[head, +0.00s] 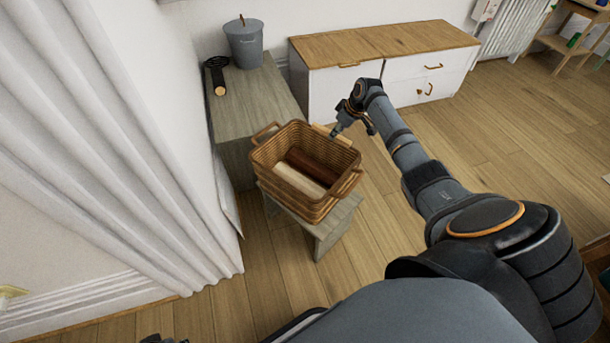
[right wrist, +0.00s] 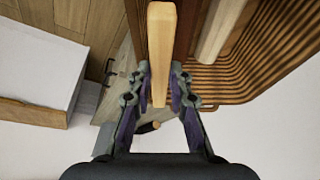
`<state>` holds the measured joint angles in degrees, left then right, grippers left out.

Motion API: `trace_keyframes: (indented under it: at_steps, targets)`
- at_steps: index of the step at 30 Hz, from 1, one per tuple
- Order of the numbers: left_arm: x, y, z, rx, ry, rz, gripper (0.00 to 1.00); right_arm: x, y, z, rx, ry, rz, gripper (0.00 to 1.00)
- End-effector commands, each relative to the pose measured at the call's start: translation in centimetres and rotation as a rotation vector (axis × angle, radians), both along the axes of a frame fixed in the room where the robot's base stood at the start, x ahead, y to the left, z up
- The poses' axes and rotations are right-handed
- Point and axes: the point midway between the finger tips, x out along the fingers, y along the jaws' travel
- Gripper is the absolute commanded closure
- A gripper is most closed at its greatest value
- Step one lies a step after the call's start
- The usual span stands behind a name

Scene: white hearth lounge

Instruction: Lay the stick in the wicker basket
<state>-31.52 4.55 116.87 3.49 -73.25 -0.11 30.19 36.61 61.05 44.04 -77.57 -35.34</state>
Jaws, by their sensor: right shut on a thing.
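The stick (right wrist: 161,48) is a pale, squared piece of wood. My right gripper (right wrist: 160,82) is shut on it near one end. In the head view my right gripper (head: 337,131) is at the back right rim of the wicker basket (head: 290,201), with a little of the stick (head: 322,130) showing beside it. The basket stands upright on a low grey wooden bench and holds a dark brown log and a pale log. I cannot tell whether the stick touches the basket. A dark sliver at the bottom edge of the head view may be my left gripper; its jaws are hidden.
The dark log (head: 319,170) and pale log (head: 299,180) lie side by side in the basket. Beyond the bench (head: 335,225) are a grey table (head: 255,95) with a lidded bucket (head: 244,45), and a white cabinet (head: 335,90). A white curtain (head: 130,130) hangs at left.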

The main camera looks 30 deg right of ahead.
Motion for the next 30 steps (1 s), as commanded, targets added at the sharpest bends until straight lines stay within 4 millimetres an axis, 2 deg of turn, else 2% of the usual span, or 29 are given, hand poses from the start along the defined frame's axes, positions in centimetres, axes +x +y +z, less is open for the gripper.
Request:
trace_keyframes:
  at_steps: [3,8,11,14,18,21,25,30]
  targets:
    - [-1.8,0.2,-0.2,0.004,0.082,0.003,0.6,-0.4,-0.3,0.3,-0.001,-0.001,0.011,1.0]
    - [-2.1,0.1,-0.4,0.004,0.096,0.003,0.6,-0.4,0.2,-0.2,0.0,-0.002,0.015,1.0]
    - [-2.1,0.1,0.0,0.003,0.093,0.002,0.6,-0.5,2.2,-1.1,0.002,-0.002,0.018,1.0]
    - [-2.1,-0.1,0.8,0.0,0.093,-0.001,0.6,-0.5,5.1,-2.5,0.003,-0.002,0.018,1.0]
    - [-2.4,-0.5,2.6,-0.006,0.094,-0.006,0.6,-0.6,9.2,-4.3,0.005,-0.003,0.017,1.0]
    - [-2.8,-0.9,4.4,-0.015,0.092,-0.014,0.6,-0.7,10.9,-6.7,0.004,0.0,0.014,1.0]
    - [-2.6,-1.2,3.2,-0.029,0.059,-0.016,0.6,-0.7,12.4,-8.4,0.002,-0.002,0.013,1.0]
    - [-2.4,-1.4,3.0,-0.034,0.041,-0.018,0.6,-0.7,12.9,-8.9,-0.001,-0.002,0.012,1.0]
